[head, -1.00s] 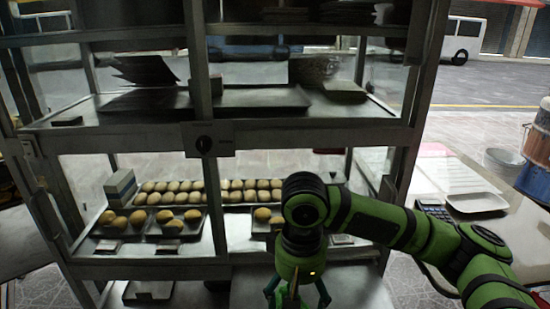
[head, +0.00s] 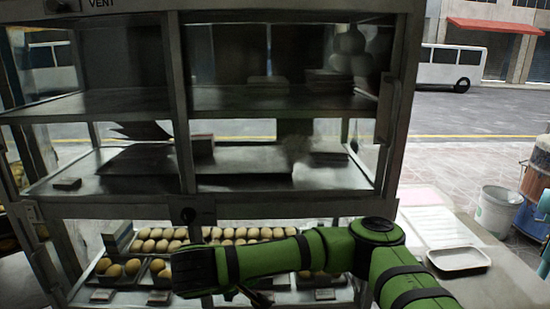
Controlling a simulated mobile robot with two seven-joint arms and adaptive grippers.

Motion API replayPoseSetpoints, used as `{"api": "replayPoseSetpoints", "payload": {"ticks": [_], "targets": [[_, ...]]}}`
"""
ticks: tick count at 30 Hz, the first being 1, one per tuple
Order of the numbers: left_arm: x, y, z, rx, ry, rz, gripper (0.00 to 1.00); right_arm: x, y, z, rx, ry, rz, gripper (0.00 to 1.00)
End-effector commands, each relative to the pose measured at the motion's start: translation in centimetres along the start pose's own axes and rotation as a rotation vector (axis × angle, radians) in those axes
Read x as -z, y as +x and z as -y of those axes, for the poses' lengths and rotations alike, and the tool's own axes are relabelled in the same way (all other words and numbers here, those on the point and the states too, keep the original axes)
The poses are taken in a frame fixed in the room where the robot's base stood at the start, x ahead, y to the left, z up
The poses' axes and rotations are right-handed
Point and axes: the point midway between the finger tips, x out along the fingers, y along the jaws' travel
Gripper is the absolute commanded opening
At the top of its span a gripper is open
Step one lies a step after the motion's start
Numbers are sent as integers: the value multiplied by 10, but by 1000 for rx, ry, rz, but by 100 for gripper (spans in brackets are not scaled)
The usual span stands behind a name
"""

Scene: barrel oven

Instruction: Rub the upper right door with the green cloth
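The upper right door (head: 285,195) is the right-hand glazed section of the cabinet's upper part, above the lower shelf of buns. Its panes show shelves with dark trays and stacked items behind. My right arm comes in from the right and crosses in front of the cabinet below this door. My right gripper (head: 246,294) is at the bottom, mostly hidden behind my wrist. Only bits of dark fingers and a little green show there. I cannot tell whether that green is the cloth or whether the gripper holds it. My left gripper is out of view.
Trays of round buns (head: 155,240) fill the lower shelf. A dark round knob (head: 188,215) sits on the middle rail. To the right are a counter with a white tray (head: 459,258), a bucket (head: 497,210) and a barrel (head: 538,190). Open street lies behind.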

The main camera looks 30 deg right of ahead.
Motion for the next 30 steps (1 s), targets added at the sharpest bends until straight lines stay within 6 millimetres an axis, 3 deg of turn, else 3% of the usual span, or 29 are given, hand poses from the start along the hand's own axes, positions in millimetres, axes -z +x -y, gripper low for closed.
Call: {"api": "replayPoseSetpoints", "payload": {"ticks": [1, 11, 15, 21, 25, 30], "targets": [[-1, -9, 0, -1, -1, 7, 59, -2, -4, -8, -30, -21, -20, 58], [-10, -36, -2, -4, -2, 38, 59, -11, -20, -56, -246, -102, -137, 58], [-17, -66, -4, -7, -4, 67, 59, -28, -44, -107, -433, -136, -208, 58], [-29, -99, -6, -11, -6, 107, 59, -56, -81, -168, -643, -120, -235, 58], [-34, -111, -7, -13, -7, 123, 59, -70, -98, -190, -715, -99, -212, 58], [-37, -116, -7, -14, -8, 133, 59, -80, -107, -201, -756, -85, -188, 58]]}}
